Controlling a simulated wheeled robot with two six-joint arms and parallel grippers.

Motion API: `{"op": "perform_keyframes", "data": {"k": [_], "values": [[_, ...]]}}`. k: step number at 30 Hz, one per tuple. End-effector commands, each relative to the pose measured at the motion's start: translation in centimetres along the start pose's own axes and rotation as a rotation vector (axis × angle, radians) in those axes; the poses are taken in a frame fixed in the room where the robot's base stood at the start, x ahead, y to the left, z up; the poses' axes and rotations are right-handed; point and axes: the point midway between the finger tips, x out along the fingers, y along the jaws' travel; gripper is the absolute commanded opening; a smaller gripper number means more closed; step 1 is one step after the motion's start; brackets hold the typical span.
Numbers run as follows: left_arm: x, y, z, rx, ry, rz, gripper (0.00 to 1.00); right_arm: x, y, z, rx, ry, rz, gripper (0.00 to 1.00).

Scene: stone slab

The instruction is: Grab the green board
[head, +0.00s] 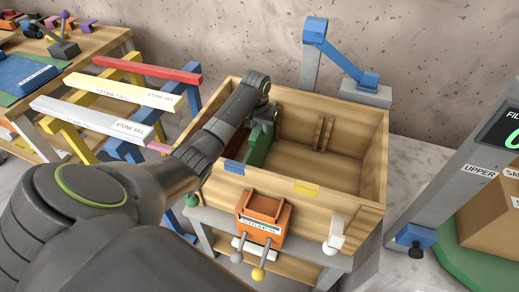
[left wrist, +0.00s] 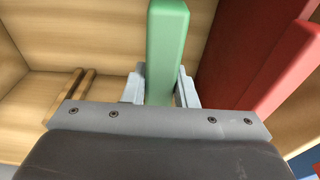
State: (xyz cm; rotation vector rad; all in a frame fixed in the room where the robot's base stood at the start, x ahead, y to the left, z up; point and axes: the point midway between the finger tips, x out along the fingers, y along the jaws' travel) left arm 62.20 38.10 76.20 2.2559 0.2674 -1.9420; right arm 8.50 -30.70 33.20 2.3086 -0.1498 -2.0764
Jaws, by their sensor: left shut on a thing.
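The green board (head: 259,150) stands on edge inside the wooden crate (head: 362,195), near its left wall. My left gripper (head: 265,117) reaches down into the crate and is shut on the board. In the left wrist view, the green board (left wrist: 166,45) sits between the two pale fingers of my left gripper (left wrist: 160,92). The lower part of the board is hidden in the head view. My right gripper is not in view.
Red boards (left wrist: 262,60) are right of the green one in the wrist view. Wooden slats (head: 323,132) stand on the crate's far wall; its right side is empty. Coloured barriers (head: 125,92) stand left, a blue-armed post (head: 315,55) behind.

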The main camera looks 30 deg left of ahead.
Motion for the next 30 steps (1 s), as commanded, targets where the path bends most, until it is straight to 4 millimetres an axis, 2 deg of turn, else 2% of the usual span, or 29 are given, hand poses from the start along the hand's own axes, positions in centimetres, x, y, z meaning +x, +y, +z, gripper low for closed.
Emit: {"op": "perform_keyframes", "data": {"k": [3,20,26,30], "values": [[0.0,0.0,0.0,0.0,0.001,0.0,0.0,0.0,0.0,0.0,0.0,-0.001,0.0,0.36],[-0.6,0.0,-0.2,0.0,0.005,0.0,0.0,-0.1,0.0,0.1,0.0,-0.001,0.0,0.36],[-2.7,0.0,-0.6,0.0,0.007,0.001,0.0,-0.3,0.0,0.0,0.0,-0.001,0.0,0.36],[-5.1,0.0,-1.0,0.001,0.008,0.0,0.0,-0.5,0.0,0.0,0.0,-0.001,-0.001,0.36]]}}
